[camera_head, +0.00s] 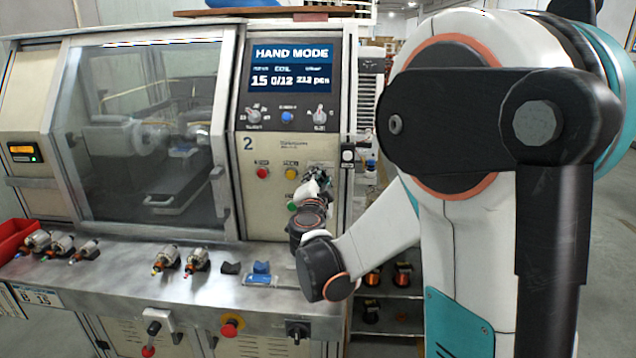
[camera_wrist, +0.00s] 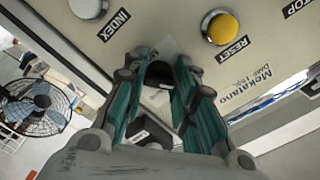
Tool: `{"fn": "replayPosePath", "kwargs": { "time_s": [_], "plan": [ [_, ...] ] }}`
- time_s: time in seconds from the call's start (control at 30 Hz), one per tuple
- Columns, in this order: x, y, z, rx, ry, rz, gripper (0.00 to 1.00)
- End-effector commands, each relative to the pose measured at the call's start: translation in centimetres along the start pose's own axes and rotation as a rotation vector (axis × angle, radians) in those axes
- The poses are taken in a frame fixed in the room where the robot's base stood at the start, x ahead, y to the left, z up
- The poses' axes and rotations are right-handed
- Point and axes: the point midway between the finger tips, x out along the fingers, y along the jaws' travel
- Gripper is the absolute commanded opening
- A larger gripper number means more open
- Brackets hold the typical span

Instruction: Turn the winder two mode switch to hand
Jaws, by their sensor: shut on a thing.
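Winder two (camera_head: 275,220), marked with a 2, has a screen (camera_head: 290,66) reading "HAND MODE". My gripper (camera_head: 318,182) is at the right of its front panel, beside the yellow reset button (camera_head: 291,173). In the wrist view my gripper's teal fingers (camera_wrist: 160,88) are closed around a dark knob (camera_wrist: 159,72) on the panel, seemingly the mode switch. The knob's pointer and label are hidden by the fingers. In the head view my gripper and wrist cover the switch.
A red button (camera_head: 262,173) and a green button (camera_head: 292,205) sit left of my gripper. The wrist view shows a white INDEX button (camera_wrist: 88,5) and the yellow RESET button (camera_wrist: 221,27) close by. Armatures (camera_head: 165,257) lie on the bench (camera_head: 130,280) below.

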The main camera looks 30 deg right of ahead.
Motion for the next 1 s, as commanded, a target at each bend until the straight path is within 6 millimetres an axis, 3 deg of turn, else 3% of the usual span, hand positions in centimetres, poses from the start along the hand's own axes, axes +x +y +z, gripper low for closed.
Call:
{"fn": "replayPosePath", "kwargs": {
  "time_s": [0.33, 0.9, 0.93, 1.0],
  "plan": [
    [-0.09, 0.18, 0.06, -0.141, -0.001, 0.000, 0.02],
    [-0.10, 0.20, 0.05, -0.168, -0.001, 0.001, 0.02],
    [-0.10, 0.20, 0.05, -0.168, -0.001, 0.001, 0.32],
    [-0.09, 0.19, 0.04, -0.168, -0.001, 0.001, 0.46]
  ]
}}
